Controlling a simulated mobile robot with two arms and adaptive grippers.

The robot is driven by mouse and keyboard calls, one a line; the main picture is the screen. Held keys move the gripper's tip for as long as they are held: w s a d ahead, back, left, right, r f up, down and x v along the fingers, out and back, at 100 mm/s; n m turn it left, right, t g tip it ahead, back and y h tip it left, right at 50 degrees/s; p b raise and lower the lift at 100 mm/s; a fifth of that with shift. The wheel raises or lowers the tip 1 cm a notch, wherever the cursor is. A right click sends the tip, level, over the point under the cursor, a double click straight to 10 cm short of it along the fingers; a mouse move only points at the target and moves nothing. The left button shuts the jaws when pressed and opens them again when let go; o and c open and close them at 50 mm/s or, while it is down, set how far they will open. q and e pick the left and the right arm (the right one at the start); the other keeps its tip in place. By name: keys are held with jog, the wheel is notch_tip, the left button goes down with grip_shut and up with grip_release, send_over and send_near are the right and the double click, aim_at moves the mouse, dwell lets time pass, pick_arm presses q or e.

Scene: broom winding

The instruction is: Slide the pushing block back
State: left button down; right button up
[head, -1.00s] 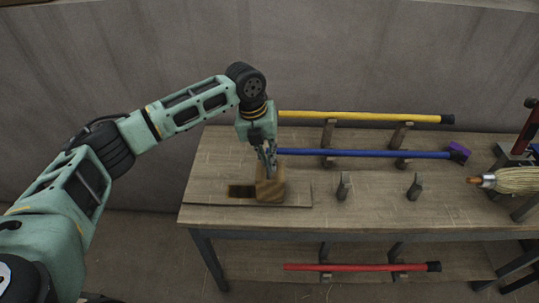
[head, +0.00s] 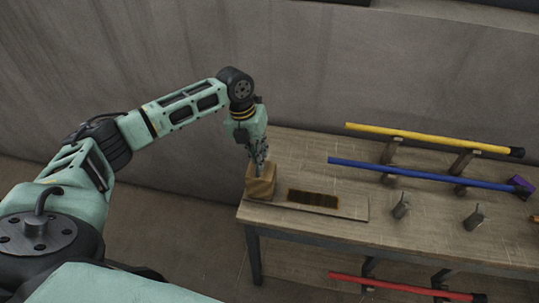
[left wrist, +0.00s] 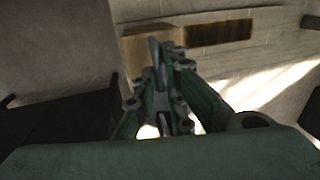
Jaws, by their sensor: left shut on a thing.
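The pushing block (head: 261,184) is a wooden block at the left end of the table, left of a dark slot (head: 313,199) in a thin board (head: 345,208). My left gripper (head: 257,170) reaches down from above and is shut on the block's upper part. In the left wrist view the block (left wrist: 140,47) lies beyond the fingers (left wrist: 160,75), and the dark slot (left wrist: 218,34) shows to its right. The fingers hide part of the block. My right gripper is not in view.
A yellow stick (head: 430,138) and a blue stick (head: 425,173) rest on wooden supports along the table. Two empty supports (head: 401,206) (head: 473,219) stand in front. A red stick (head: 400,287) lies lower down. A purple piece (head: 521,186) is at the right.

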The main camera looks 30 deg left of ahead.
pick_arm(q)
jog(key=shift+a+r, duration=0.1)
jog(key=shift+a, duration=0.35)
jog(key=c, duration=2.2)
grip_release()
jog(key=shift+a, duration=0.1)
jog(key=o, duration=0.3)
jog(key=shift+s+a, duration=0.15)
jog(key=shift+s, duration=0.05)
jog(key=shift+o, duration=0.2)
jog(key=shift+w+r, duration=0.1)
notch_tip(320, 180, up, 12)
jog(key=a, duration=0.2)
jog(key=shift+s+f, duration=0.25)
jog(key=shift+s, duration=0.15)
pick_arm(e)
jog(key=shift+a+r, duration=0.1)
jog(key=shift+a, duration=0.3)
pick_arm(q)
jog(key=shift+f, duration=0.1)
